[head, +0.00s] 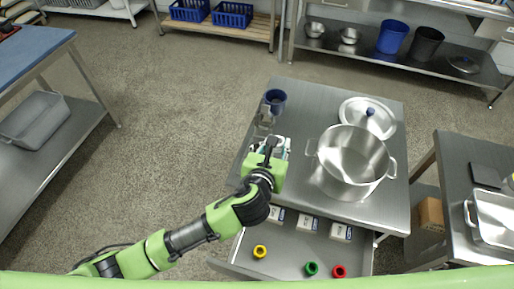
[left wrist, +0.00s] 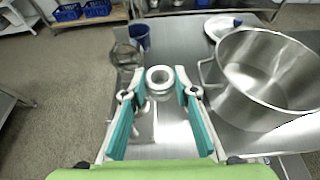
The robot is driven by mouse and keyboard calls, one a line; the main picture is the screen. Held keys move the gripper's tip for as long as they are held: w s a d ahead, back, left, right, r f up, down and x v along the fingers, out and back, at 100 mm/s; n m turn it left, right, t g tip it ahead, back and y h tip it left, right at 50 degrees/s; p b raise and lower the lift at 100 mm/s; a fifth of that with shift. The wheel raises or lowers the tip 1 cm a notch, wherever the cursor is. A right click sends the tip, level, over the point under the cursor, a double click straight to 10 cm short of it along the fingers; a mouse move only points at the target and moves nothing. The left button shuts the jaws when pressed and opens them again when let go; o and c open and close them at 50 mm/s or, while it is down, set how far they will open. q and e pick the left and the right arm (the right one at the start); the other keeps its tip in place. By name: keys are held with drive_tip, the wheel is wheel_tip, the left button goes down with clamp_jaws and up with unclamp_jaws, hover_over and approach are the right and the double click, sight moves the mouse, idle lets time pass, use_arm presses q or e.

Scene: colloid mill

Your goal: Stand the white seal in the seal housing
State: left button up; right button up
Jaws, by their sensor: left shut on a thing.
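The white seal (left wrist: 160,76), a thick ring, sits between the fingertips of my left gripper (left wrist: 160,84) in the left wrist view. The gripper is shut on it above the steel table. In the head view my left gripper (head: 268,146) is over the table's left side, and its body hides the seal. A metal fitting (left wrist: 125,58) stands just beyond and left of the fingertips, beside a blue cup (left wrist: 139,34); the cup also shows in the head view (head: 275,97). I cannot tell clearly whether this fitting is the seal housing. My right gripper is not in view.
A large steel pot (head: 350,160) stands right of my gripper, with a lid (head: 367,117) behind it. An open drawer (head: 290,262) at the front holds yellow (head: 260,252), green (head: 311,268) and red (head: 338,271) rings.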

use_arm(q)
drive_tip(key=w+a+f, duration=0.1)
drive_tip(key=w+f, duration=0.1)
drive_tip(key=w+a+f, duration=0.1)
drive_tip(key=a+f, duration=0.1)
drive_tip(key=w+a+f, duration=0.2)
drive_tip(key=shift+w+f, duration=0.25)
drive_tip(key=shift+w, duration=0.05)
drive_tip(key=f, duration=0.2)
drive_tip(key=f+b, duration=0.1)
drive_tip(key=shift+w+a+f, duration=0.1)
drive_tip(key=shift+w+a, duration=0.15)
drive_tip(key=shift+f, duration=0.35)
drive_tip(key=shift+f, duration=0.1)
drive_tip(key=shift+f, duration=0.15)
drive_tip(key=o, duration=0.9)
